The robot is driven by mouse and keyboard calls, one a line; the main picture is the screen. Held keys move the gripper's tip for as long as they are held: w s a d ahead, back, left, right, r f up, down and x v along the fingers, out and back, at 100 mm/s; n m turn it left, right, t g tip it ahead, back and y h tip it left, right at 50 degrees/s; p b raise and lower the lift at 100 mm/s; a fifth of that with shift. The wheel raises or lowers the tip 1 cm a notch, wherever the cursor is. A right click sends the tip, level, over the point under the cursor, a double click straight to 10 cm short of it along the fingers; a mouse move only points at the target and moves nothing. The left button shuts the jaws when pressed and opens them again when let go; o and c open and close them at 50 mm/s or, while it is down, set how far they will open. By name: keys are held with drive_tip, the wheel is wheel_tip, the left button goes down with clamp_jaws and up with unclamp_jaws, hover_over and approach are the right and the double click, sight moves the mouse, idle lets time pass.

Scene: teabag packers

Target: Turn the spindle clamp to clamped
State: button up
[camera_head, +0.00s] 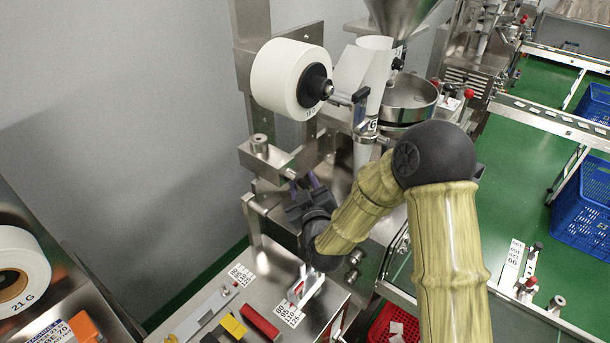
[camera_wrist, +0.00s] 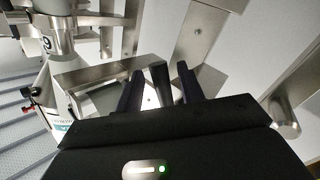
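A white paper roll (camera_head: 282,78) hangs on a horizontal spindle high on the metal frame. A black hub (camera_head: 314,85) sits in its core, with a metal spindle tip (camera_head: 327,89). A short rod with a blue-grey upright handle (camera_head: 360,100) stands to the right of the roll; I cannot tell whether it belongs to the spindle clamp, nor read the clamp's position. My gripper (camera_head: 303,181) is below the roll, apart from it, fingers pointing up.
A metal knob (camera_head: 259,143) sticks up left of my gripper, near frame bars. A forming tube and round metal pan (camera_head: 410,98) stand to the right. Below is a steel bench with a red block (camera_head: 260,323) and a yellow block (camera_head: 234,326). A second roll (camera_head: 22,268) is at left.

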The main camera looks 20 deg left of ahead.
drive_tip(key=shift+w, duration=0.15)
drive_tip(key=shift+a, duration=0.15)
drive_tip(key=shift+c, duration=0.7)
drive_tip(key=shift+s, duration=0.2)
clamp_jaws()
